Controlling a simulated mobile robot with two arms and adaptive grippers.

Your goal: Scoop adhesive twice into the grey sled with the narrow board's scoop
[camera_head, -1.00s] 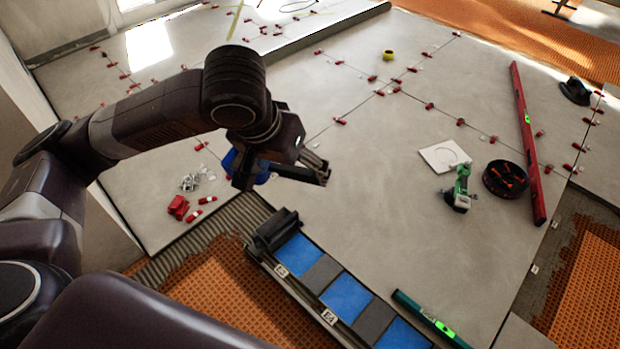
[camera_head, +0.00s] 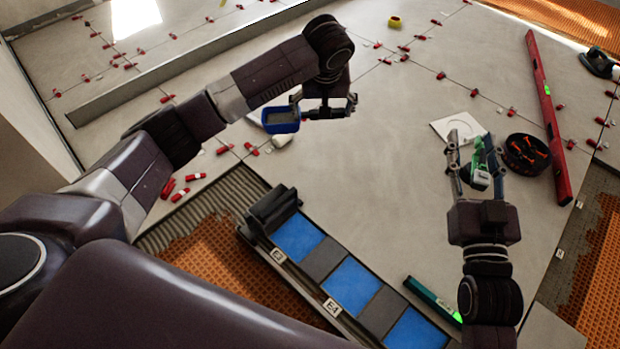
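A blue, open-topped tub (camera_head: 278,124) with grey inside hangs at my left gripper (camera_head: 325,108), above the tiled floor. A dark bar runs from the tub's side between the fingers, and the gripper looks shut on it. My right gripper (camera_head: 475,160) is open, its two fingers spread over a green tool (camera_head: 481,177) on the floor. Whether they touch the tool cannot be told. A long board (camera_head: 322,262) with blue and grey sections and white labels lies in front, with a dark block (camera_head: 272,208) at its far end. I cannot make out a grey sled or narrow board for certain.
A black bowl (camera_head: 527,154) of orange-red pieces and a white tile (camera_head: 452,126) lie near my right gripper. A long red level (camera_head: 549,115) lies beyond, and a green level (camera_head: 430,298) in front. Red clips dot the joints. The middle floor is clear.

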